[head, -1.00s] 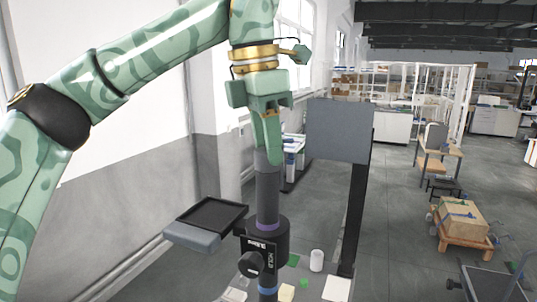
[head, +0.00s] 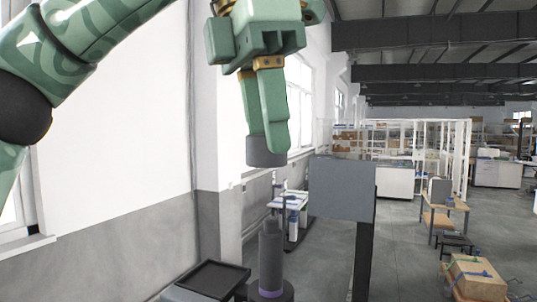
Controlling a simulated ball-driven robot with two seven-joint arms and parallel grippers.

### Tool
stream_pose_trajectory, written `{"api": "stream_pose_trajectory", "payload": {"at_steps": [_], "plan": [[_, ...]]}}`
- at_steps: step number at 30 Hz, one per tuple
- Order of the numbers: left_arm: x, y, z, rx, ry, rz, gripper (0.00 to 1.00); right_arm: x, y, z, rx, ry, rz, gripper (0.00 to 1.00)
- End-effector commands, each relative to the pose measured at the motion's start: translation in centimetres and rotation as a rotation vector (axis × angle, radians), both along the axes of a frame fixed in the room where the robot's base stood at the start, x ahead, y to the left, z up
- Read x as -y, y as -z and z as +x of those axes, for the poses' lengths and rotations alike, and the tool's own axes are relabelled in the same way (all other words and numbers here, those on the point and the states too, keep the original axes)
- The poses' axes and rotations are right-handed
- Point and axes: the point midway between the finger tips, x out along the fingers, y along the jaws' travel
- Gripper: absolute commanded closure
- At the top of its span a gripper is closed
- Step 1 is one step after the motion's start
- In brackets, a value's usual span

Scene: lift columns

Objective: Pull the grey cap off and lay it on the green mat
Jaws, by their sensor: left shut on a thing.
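The grey cap (head: 265,151) is a short dark grey cylinder between the fingertips of my left gripper (head: 268,138). The gripper points down and is shut on the cap. The cap is clear of the dark column (head: 270,258) and hangs above its top, with a gap between them. The column stands upright, with a thin pin at its top and a purple ring low on it. The green mat is not in the current view. My right gripper is not in view.
A black tray (head: 212,278) stands left of the column's lower part. A grey panel (head: 342,188) on a dark post (head: 364,245) stands close on the right. A grey and white wall is at the left. A wooden cart with a box (head: 476,277) is farther right.

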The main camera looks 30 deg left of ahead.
Motion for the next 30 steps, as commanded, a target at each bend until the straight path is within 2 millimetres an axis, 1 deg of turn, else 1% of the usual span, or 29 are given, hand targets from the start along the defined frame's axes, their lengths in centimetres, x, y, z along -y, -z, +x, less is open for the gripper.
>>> {"api": "stream_pose_trajectory", "payload": {"at_steps": [1, 3, 7, 24, 30], "plan": [[0.3, -0.3, -0.7, 0.001, 0.001, 0.002, 0.91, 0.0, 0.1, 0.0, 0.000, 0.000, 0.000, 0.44], [0.7, -0.7, -1.3, 0.002, 0.001, 0.001, 0.91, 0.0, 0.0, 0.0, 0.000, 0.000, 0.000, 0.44], [1.0, -1.1, -2.0, 0.000, 0.001, 0.000, 0.91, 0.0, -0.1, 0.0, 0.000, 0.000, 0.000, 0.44], [1.0, -2.2, -2.1, 0.001, 0.000, 0.001, 0.91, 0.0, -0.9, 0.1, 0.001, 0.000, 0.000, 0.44], [1.0, -2.2, -2.1, 0.000, 0.000, 0.000, 0.91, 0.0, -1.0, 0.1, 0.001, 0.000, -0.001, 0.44]]}}
